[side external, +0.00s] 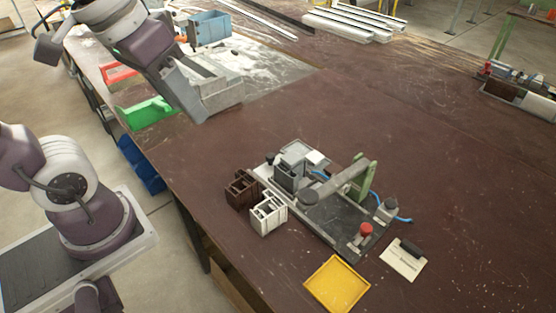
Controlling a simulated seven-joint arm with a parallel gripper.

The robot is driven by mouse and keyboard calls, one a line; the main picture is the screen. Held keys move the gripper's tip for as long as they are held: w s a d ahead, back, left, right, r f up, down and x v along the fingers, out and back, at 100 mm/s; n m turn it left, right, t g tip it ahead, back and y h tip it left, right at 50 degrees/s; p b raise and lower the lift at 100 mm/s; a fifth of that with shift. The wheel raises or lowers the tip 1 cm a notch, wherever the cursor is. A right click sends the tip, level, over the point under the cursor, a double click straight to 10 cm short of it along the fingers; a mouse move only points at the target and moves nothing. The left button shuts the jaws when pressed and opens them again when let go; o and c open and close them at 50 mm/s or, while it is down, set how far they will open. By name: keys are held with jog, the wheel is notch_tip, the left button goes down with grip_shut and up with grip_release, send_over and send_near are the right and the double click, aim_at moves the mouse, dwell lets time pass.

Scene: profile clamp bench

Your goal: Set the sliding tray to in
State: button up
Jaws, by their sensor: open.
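A clamp fixture stands on the brown bench right of centre. It has a long dark base plate (336,225), a grey block at its far left end, a green upright (368,180) with a grey bar, and a red knob (366,230). I cannot clearly tell which part of it is the sliding tray, or its position. A shallow yellow tray (337,284) lies loose at the bench's front edge.
A dark brown box (240,190) and a white box (268,213) stand close to the fixture's left. A card with a black strip (403,259) lies to its right. Green (148,112) and blue (208,28) bins are at the back left.

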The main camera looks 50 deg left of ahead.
jog(key=w+a+f+n+g, duration=0.1)
jog(key=w+a+n+g, duration=0.15)
jog(key=w, duration=0.75)
jog(key=n+g+h, duration=0.3)
jog(key=n+g, duration=0.2)
send_over(271, 154)
jog(key=w+a, duration=0.2)
notch_tip(271, 154, down, 19)
jog(key=x, duration=0.7)
jog(key=shift+w+a+f, duration=0.15)
jog(key=shift+a, duration=0.05)
grip_shut()
